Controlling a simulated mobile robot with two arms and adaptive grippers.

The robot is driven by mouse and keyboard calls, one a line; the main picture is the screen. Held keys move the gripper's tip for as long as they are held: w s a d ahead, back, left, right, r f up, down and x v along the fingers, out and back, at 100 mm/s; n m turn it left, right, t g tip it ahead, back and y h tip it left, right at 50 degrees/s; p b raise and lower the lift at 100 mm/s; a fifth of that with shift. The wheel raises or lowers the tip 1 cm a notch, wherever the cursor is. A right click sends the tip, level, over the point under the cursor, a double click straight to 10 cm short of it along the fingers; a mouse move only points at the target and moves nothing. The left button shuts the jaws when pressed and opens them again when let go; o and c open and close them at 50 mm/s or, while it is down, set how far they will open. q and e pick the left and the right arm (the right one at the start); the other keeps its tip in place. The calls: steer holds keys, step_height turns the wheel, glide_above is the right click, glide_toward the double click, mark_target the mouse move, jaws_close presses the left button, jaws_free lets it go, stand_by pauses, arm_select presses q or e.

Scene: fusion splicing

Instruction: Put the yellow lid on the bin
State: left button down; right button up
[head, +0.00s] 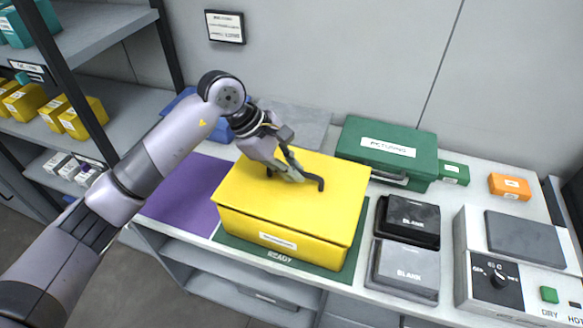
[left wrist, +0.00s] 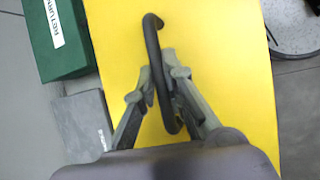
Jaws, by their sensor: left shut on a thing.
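The yellow lid (head: 325,185) sits on top of the yellow bin (head: 280,238), covering it; a thin seam shows along the front, and I cannot tell whether it is fully seated. The lid has a black handle (head: 318,183), which also shows in the left wrist view (left wrist: 152,45). My left gripper (head: 292,172) is shut on the handle, with one finger on each side of it in the left wrist view (left wrist: 168,92). The bin stands on a green mat (head: 230,240) marked READY. My right gripper is not in view.
A green RETURNS box (head: 388,142) stands behind and to the right. A purple mat (head: 187,190) lies bare at the left. An orange box (head: 510,186) sits far right.

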arm_select(q)
steer(key=shift+b, duration=0.4)
stand_by(0.8)
steer(key=shift+f+b, duration=0.65)
steer(key=shift+b, duration=0.2)
stand_by(0.6)
steer(key=c, duration=1.6)
jaws_free()
